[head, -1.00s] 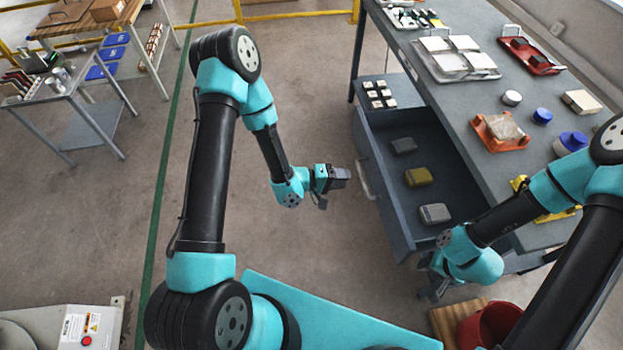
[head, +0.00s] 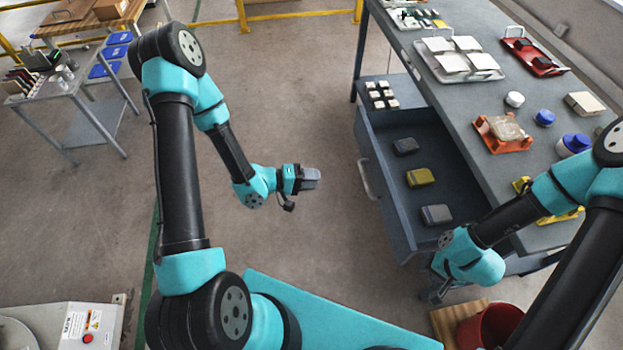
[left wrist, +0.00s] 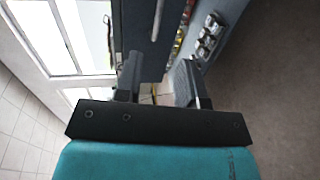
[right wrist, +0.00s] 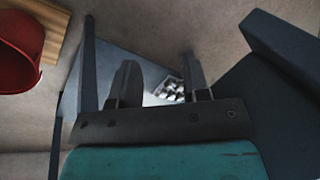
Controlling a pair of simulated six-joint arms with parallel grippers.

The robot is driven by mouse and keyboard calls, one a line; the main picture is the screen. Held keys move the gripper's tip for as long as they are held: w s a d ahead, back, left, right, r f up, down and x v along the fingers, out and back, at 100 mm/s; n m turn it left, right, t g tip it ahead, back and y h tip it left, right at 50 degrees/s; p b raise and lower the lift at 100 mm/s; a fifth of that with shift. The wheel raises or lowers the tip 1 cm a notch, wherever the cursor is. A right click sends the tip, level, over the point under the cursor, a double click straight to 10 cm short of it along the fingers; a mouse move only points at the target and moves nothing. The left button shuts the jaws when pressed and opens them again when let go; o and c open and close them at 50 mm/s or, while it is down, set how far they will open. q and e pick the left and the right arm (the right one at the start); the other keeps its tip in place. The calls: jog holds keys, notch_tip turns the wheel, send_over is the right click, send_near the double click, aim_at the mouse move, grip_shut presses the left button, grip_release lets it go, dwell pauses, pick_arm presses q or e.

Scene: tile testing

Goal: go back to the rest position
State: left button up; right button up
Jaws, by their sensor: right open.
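My left gripper (head: 312,178) hangs over bare floor, left of the open drawer (head: 385,205) and clear of its handle. In the left wrist view its two fingers (left wrist: 160,88) stand apart with nothing clearly held between them. My right gripper (head: 428,296) is low beside the drawer's near end, partly hidden by its own wrist. In the right wrist view its fingers (right wrist: 160,85) are apart and empty.
The drawer holds a dark block (head: 406,146), a yellow block (head: 420,177) and a grey block (head: 437,215). The workbench (head: 455,115) carries trays and jars. A red bucket (head: 488,325) stands near my right gripper. Open floor lies around my left arm.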

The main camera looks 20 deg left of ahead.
pick_arm(q)
jog(key=shift+f, duration=0.15)
notch_tip(320, 180, down, 7)
jog(key=s+a+m+g+y, duration=0.2)
jog(key=a+y, duration=0.1)
jog(key=y, duration=0.3)
jog(key=s+f+m+g+y, duration=0.2)
jog(key=s+g, duration=0.3)
jog(key=s, duration=0.4)
jog(key=shift+a+f+y, duration=0.15)
jog(key=shift+f+y, duration=0.05)
jog(key=shift+y, duration=0.7)
